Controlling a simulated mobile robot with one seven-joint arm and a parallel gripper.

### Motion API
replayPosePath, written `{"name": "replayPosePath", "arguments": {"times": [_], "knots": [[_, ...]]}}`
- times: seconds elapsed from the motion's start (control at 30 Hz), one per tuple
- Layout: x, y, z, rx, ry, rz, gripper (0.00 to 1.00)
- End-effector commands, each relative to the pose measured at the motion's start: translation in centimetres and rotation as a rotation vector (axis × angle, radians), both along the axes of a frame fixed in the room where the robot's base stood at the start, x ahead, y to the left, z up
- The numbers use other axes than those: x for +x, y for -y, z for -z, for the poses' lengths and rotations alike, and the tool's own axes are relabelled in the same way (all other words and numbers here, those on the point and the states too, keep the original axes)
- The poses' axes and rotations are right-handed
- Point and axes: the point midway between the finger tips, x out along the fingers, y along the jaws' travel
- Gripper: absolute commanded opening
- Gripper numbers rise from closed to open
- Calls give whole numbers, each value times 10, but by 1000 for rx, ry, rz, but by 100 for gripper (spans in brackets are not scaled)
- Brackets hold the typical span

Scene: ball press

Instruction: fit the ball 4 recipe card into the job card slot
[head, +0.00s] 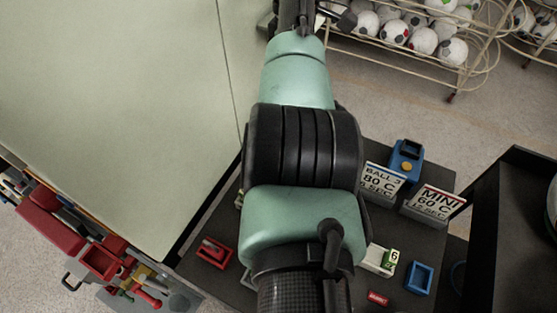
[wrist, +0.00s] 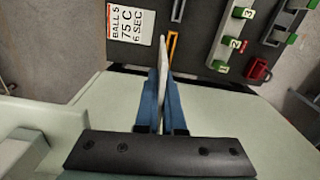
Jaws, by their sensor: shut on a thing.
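In the wrist view, my gripper (wrist: 162,85) has its two blue fingers closed on a thin white card (wrist: 163,52). The card is seen almost edge-on, so its print cannot be read. It sticks out past the fingertips, over the near edge of a dark panel. A narrow orange-framed slot (wrist: 172,46) lies just right of the card's far end. I cannot tell for sure whether this is the job card slot, or how high the card is above it. In the head view my arm hides much of the middle, and the held card cannot be made out.
A BALL 5 card (wrist: 131,22) stands left of the held card. Right are green numbered blocks (wrist: 223,67) and a red box (wrist: 258,69). In the head view, BALL 3 (head: 381,183) and MINI (head: 433,204) cards stand on a dark table; a ball rack (head: 440,70) is beyond.

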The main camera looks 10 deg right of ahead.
Motion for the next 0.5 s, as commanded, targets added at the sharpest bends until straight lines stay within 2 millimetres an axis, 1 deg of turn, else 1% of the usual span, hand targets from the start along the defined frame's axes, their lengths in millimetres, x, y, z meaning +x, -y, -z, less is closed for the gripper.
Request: {"name": "replayPosePath", "arguments": {"times": [0.1,0.2,0.33,0.5], "knots": [[5,-14,6,-6,0,-5,0],[5,-24,14,-6,0,-1,0],[0,-30,28,-4,0,21,0],[-8,-31,42,-1,0,59,0]]}}
